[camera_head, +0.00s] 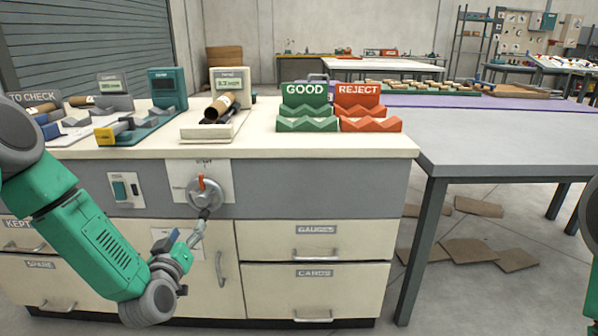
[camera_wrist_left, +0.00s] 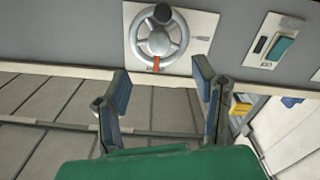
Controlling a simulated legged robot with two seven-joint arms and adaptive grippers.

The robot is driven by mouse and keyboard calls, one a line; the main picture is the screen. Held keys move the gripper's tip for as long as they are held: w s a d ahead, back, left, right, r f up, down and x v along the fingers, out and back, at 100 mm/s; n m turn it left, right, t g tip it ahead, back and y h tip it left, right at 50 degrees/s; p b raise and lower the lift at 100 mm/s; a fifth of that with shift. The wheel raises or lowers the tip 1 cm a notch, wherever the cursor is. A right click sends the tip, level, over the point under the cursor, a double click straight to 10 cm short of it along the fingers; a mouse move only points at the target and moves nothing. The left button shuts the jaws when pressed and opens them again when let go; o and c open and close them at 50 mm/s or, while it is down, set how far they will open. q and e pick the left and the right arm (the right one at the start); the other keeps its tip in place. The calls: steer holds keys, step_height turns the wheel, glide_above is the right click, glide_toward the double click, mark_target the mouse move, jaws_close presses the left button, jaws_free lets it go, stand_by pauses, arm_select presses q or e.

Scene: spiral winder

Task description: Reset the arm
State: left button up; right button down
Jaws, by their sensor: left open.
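A grey handwheel (camera_head: 203,192) with a red mark at its top sits on a white plate marked START on the cabinet front. It also shows in the left wrist view (camera_wrist_left: 158,38), upside down, with a dark knob (camera_wrist_left: 162,14) on its rim. My left gripper (camera_head: 180,240) is just below and in front of the wheel in the head view. In the wrist view its two fingers (camera_wrist_left: 160,92) stand wide apart with nothing between them, and the wheel lies beyond their tips. My right gripper is out of view.
A teal switch (camera_head: 124,189) is left of the wheel. The bench top (camera_head: 365,143) above holds gauges, a scale with a brown tube (camera_head: 220,106), a green GOOD rack (camera_head: 306,105) and a red REJECT rack (camera_head: 362,106). Drawers (camera_head: 315,243) lie right of the wheel. A grey table (camera_head: 510,143) stands at right.

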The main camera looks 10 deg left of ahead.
arm_select(q)
steer(key=s+d+f+m+g+h+p, duration=0.55)
steer(key=s+d+f+g, duration=0.25)
steer(key=s+d+f, duration=0.5)
steer(key=s+a+r+m+g+y+p, duration=0.1)
steer(key=s+g+p, duration=0.3)
steer(key=s, duration=2)
steer(key=g, duration=0.4)
steer(key=shift+s+m+g, duration=0.15)
steer(key=shift+m+g, duration=0.2)
steer(key=shift+g, duration=0.05)
